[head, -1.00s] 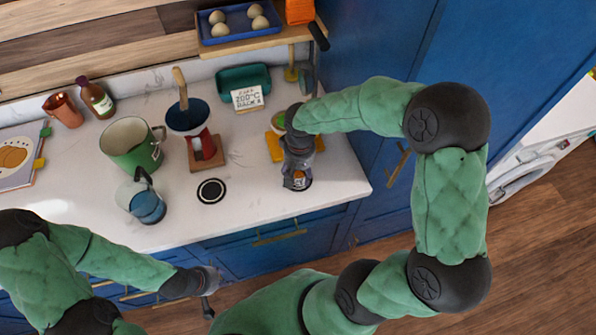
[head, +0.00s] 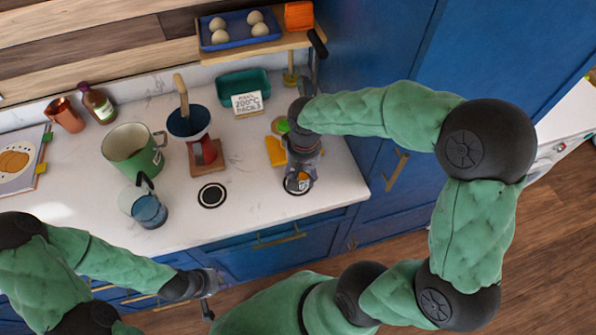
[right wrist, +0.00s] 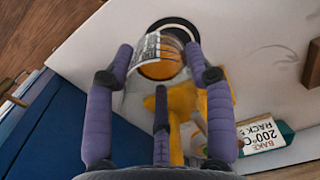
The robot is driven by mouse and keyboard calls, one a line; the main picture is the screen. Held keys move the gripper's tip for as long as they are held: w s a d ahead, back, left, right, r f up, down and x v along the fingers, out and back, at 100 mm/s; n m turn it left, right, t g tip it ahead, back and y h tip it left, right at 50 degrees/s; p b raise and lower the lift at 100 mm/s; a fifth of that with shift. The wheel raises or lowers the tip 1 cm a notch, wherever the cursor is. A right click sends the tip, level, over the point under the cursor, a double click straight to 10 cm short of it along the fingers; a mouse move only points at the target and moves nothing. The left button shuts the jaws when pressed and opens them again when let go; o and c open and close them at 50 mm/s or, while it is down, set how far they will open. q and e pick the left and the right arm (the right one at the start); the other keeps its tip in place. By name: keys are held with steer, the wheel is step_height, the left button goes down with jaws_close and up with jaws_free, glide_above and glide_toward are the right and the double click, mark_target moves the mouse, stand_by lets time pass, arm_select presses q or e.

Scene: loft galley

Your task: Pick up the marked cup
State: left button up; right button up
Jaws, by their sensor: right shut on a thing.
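The marked cup (right wrist: 160,62) is a clear cup with a white printed label and orange contents. It sits between my right gripper's purple-grey fingers (right wrist: 158,66) in the right wrist view, and the gripper is shut on it. In the head view, the cup (head: 299,182) shows small below my right gripper (head: 301,166), over a black ring near the counter's right front edge. I cannot tell whether its base touches the counter. My left gripper (head: 208,291) is in front of the counter, away from the cup; its opening is unclear.
A yellow-orange object (head: 275,152) lies just behind the cup. A red dripper stand (head: 205,153), a green pot (head: 131,150) and a blue-filled pitcher (head: 149,210) stand to the left. A sign (head: 247,102) stands behind. An empty black ring (head: 211,195) lies on clear counter.

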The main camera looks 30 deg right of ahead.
steer(key=s+r, duration=0.3)
steer(key=s, duration=0.2)
steer(key=s+a+r+p, duration=0.1)
steer(key=s+r, duration=0.2)
steer(key=s, duration=0.3)
steer(key=shift+r+p, duration=0.3)
steer(key=shift+s, duration=0.1)
stand_by(0.3)
